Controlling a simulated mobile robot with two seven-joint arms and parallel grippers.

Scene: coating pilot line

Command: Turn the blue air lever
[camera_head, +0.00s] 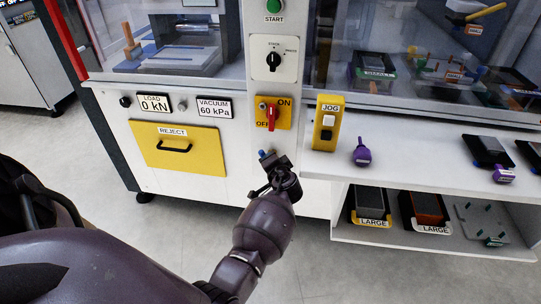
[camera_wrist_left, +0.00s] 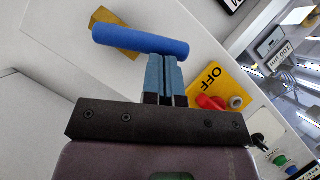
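The blue air lever (camera_wrist_left: 140,38) fills the upper middle of the left wrist view as a blue cylindrical handle. In the head view only a small blue bit of it (camera_head: 262,154) shows, low on the white machine front under the yellow ON/OFF plate. My left gripper (camera_wrist_left: 164,62) has its two fingers close together, with nothing visible between them. The fingertips lie at the right part of the handle, which crosses in front of them. I cannot tell whether they touch it. In the head view the left gripper (camera_head: 272,168) is just below the lever. My right gripper is out of view.
The red switch (camera_head: 271,117) sits on its yellow plate just above. A yellow JOG box (camera_head: 328,123) and a white shelf (camera_head: 420,150) stand to the right. The yellow REJECT drawer (camera_head: 180,162) is to the left. The floor in front is clear.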

